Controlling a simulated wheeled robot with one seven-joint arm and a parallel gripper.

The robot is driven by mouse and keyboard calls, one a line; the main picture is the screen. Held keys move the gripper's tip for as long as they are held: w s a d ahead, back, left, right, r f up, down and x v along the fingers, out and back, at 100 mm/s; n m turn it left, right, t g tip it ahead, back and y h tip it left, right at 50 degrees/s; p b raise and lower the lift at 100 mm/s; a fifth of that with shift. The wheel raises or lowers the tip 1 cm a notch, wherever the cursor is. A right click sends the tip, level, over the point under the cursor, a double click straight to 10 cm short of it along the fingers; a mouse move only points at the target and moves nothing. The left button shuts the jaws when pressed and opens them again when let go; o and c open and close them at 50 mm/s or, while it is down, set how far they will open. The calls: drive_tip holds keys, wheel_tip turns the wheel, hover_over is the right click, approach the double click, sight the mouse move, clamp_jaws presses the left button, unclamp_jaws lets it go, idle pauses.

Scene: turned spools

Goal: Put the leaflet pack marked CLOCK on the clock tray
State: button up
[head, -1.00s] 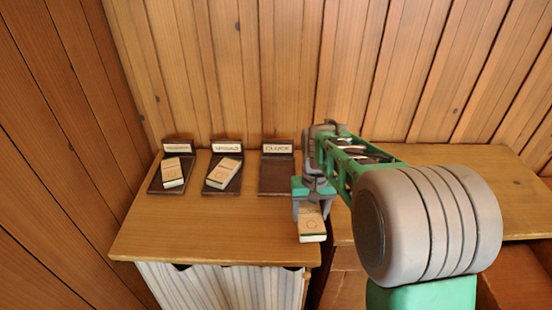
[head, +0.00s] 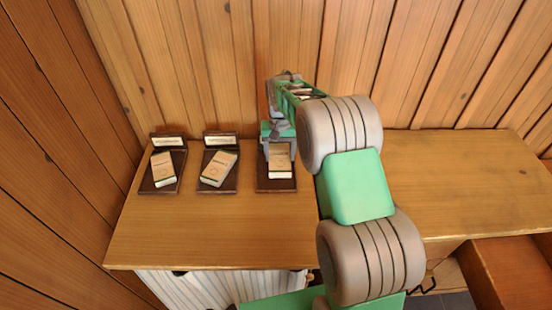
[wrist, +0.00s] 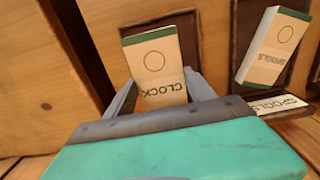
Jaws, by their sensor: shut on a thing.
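The leaflet pack marked CLOCK (wrist: 155,62) is cream with a green edge and a printed circle; it also shows in the head view (head: 280,165). My gripper (head: 279,150) is shut on it, with a finger on each side in the wrist view (wrist: 160,88). The dark clock tray (head: 276,186) is the rightmost of three, and the pack is over its surface. I cannot tell whether the pack touches the tray. My arm hides the tray's label plate in the head view.
A pack marked SPOOLS (wrist: 275,47) lies on the middle tray (head: 232,182), beside its SPOOLS label (wrist: 275,106). Another pack (head: 163,168) lies on the left tray (head: 150,186). The wooden top (head: 210,235) is clear in front. A plank wall stands close behind.

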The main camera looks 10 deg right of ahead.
sight(276, 160)
drive_tip(key=f, duration=0.1)
drive_tip(key=w+f+p, duration=0.1)
drive_tip(key=f, duration=0.1)
drive_tip(key=a+f, duration=0.1)
drive_tip(key=shift+w+f, duration=0.15)
drive_tip(key=shift+w, duration=0.05)
drive_tip(key=shift+f, duration=0.5)
drive_tip(key=o, duration=1.5)
wheel_tip(276, 160, up, 12)
drive_tip(key=shift+r+b, duration=0.2)
drive_tip(key=shift+b, duration=0.75)
drive_tip(key=s+r+n+t, duration=0.1)
drive_tip(key=s+r, duration=0.3)
drive_tip(key=s, duration=0.3)
drive_tip(key=s+r+t, duration=0.1)
drive_tip(key=s+r, duration=0.4)
drive_tip(key=s, duration=0.2)
drive_tip(key=shift+n+t, duration=0.7)
drive_tip(key=s+f, duration=0.1)
drive_tip(key=s, duration=0.3)
drive_tip(key=s+f, duration=0.1)
drive_tip(key=s, duration=0.3)
drive_tip(key=s+f, duration=0.1)
drive_tip(key=s, duration=0.4)
drive_tip(key=shift+s+f, duration=0.1)
drive_tip(key=shift+f, duration=0.05)
